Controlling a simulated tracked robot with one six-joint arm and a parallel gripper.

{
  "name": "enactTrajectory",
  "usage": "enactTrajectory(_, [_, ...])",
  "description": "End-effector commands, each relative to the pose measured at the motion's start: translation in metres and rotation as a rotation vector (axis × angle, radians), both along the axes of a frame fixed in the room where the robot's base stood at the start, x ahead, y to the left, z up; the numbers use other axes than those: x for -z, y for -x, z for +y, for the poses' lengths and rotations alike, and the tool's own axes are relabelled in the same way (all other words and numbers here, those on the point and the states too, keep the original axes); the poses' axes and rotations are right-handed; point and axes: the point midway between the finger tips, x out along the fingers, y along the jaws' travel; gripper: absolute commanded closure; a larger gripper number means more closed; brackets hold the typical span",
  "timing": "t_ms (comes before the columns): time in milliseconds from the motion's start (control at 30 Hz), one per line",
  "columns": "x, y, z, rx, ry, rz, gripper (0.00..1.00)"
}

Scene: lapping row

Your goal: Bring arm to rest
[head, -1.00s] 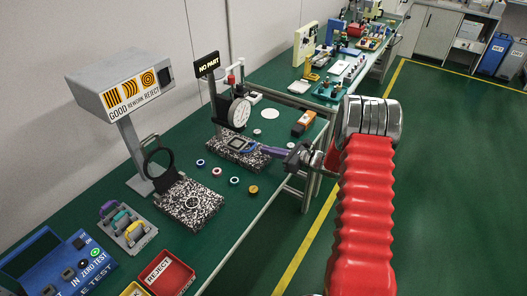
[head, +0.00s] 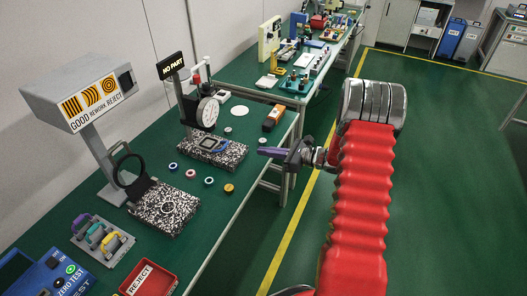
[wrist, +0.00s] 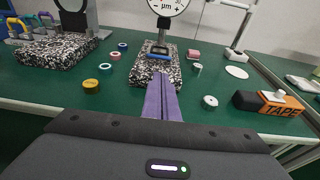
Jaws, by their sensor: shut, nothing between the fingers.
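Several small coloured rings and discs (head: 209,181) lie on the bench. A second speckled block (head: 165,207), a red reject tray (head: 148,279) and an orange tape box (head: 272,118) are nearby. The green floor (head: 440,180) to the right is clear.

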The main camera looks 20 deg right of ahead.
Motion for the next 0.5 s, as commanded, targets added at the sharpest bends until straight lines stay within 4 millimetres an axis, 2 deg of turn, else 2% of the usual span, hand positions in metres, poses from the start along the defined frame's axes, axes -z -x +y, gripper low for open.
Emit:
enactTrajectory(333, [0.003,0.000,0.000,-0.008,0.032,-0.013,1.00])
enactTrajectory(500, [0.027,0.024,0.015,-0.106,0.122,0.013,1.00])
